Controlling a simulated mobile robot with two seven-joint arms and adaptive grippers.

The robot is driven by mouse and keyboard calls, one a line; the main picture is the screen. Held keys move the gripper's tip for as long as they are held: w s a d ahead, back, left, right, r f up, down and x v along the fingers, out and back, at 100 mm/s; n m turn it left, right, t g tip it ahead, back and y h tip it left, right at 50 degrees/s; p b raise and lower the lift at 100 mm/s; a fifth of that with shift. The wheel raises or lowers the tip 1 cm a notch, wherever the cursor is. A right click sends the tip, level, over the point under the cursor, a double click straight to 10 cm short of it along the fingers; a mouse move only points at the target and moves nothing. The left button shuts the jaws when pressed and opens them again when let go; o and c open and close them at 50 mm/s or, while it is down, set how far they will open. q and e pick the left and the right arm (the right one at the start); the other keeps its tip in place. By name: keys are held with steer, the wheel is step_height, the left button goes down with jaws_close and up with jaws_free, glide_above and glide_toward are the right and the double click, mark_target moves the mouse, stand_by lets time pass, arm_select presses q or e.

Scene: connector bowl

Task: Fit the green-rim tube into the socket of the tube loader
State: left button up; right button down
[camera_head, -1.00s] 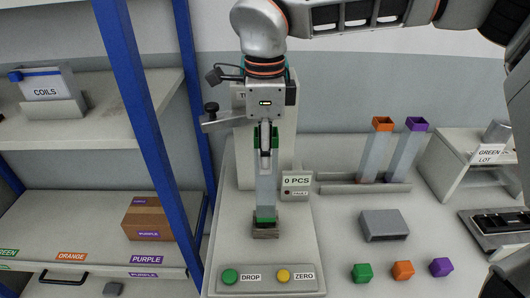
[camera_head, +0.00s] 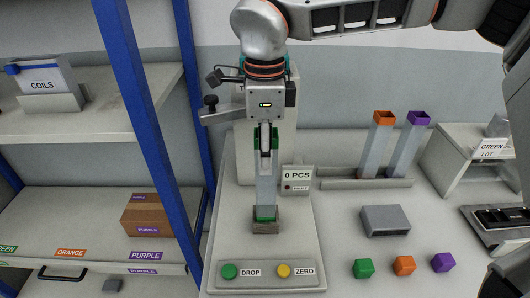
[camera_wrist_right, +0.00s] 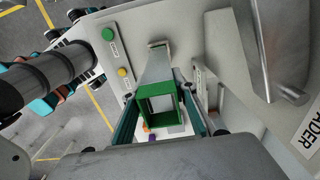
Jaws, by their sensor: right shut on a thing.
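The green-rim tube (camera_head: 266,187) is clear with green ends and stands upright in front of the tube loader (camera_head: 227,248). My right gripper (camera_head: 265,148) is shut on its upper part. In the right wrist view my gripper fingers (camera_wrist_right: 160,118) flank the square green rim (camera_wrist_right: 156,103). The tube's lower green end is at the small grey-brown socket (camera_head: 266,229), in line with it. I cannot tell how deep it sits. My left gripper is out of view.
Orange-rim (camera_head: 376,145) and purple-rim (camera_head: 408,147) tubes stand in a rack at right. A grey block (camera_head: 385,220) and green (camera_head: 363,268), orange (camera_head: 404,265) and purple (camera_head: 443,262) cubes lie on the table. A blue-post shelf (camera_head: 150,130) is close at left.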

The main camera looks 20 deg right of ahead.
steer(key=shift+f+b, duration=1.05)
steer(key=shift+f, duration=0.75)
steer(key=c, duration=1.5)
jaws_free()
step_height(320, 180, up, 12)
